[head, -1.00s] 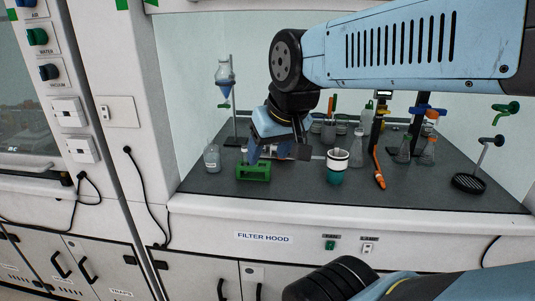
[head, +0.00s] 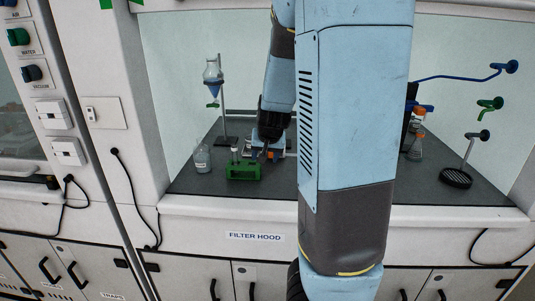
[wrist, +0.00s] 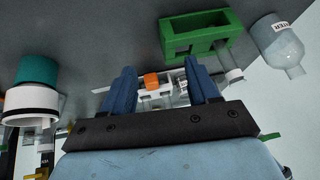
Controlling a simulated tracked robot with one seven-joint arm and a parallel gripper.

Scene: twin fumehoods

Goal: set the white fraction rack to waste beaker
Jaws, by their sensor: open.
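The white fraction rack (wrist: 176,94) lies between my gripper's blue fingers in the wrist view, holding an orange-capped vial (wrist: 151,81). My gripper (wrist: 160,68) is open, with a finger to each side of the rack; I cannot tell whether either touches it. In the head view my gripper (head: 264,154) is low over the hood bench, just right of the green rack, and the white rack is mostly hidden by it. No vessel is legibly marked as the waste beaker, and my arm hides the bench's middle.
A green rack (head: 243,171) stands beside my gripper, also in the wrist view (wrist: 180,45). A clear labelled bottle (head: 202,159) is left of it. A white-and-teal cup (wrist: 36,72) shows in the wrist view. A ring stand with funnel (head: 213,75) stands behind. Orange-capped flasks (head: 416,147) are at right.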

